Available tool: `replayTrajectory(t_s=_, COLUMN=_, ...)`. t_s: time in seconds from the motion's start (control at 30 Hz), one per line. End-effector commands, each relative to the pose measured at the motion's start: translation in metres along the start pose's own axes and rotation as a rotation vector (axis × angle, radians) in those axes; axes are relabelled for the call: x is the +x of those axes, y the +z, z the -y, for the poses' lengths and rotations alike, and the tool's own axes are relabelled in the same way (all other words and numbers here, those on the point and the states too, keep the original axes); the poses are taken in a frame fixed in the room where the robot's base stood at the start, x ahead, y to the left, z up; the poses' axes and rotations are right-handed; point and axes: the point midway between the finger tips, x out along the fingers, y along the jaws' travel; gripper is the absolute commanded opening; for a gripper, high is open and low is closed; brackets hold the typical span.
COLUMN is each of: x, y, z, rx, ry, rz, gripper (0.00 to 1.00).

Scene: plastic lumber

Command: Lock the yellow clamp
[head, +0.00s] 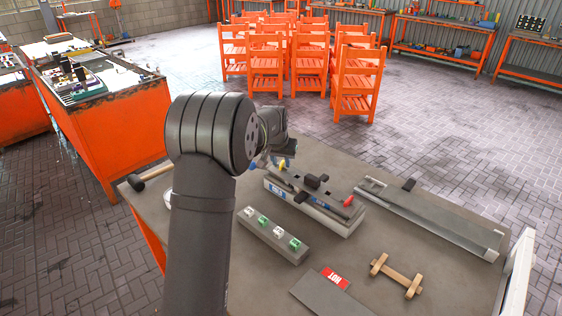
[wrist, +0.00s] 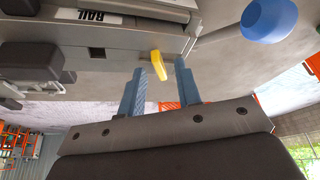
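The yellow clamp (head: 282,164) shows as a small yellow handle at the far left end of the grey rail fixture (head: 340,224). In the wrist view the yellow clamp (wrist: 156,66) stands out from the fixture's edge, at the gap between my fingertips. My gripper (wrist: 158,68) is open, with a blue finger on either side of that gap. I cannot tell whether either finger touches the clamp. In the head view my gripper (head: 262,161) is partly hidden by my arm, close beside the clamp. The clamp's base is not clear.
A red handle (head: 348,201) is at the fixture's right end. A grey block (head: 272,240) with white and green pieces lies in front. A long metal track (head: 430,215), a wooden piece (head: 398,275) and a hammer (head: 150,175) lie on the bench. A blue rounded object (wrist: 268,20) is nearby.

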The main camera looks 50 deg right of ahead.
Motion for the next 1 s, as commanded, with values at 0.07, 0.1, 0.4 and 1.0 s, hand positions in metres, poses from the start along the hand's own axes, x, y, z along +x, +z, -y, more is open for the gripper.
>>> replayTrajectory(t_s=0.07, x=0.0036, y=0.0001, z=-0.0001, rx=0.0, ry=0.0, rz=0.0, gripper=0.31)
replayTrajectory(t_s=0.1, x=0.0042, y=0.0, z=-0.0001, rx=0.0, ry=0.0, rz=0.0, gripper=0.31)
replayTrajectory(t_s=0.4, x=0.0042, y=-0.0001, z=-0.0001, rx=0.0, ry=0.0, rz=0.0, gripper=0.17)
replayTrajectory(t_s=1.0, x=0.0043, y=-0.0001, z=0.0027, rx=0.157, ry=0.067, rz=0.003, gripper=0.0)
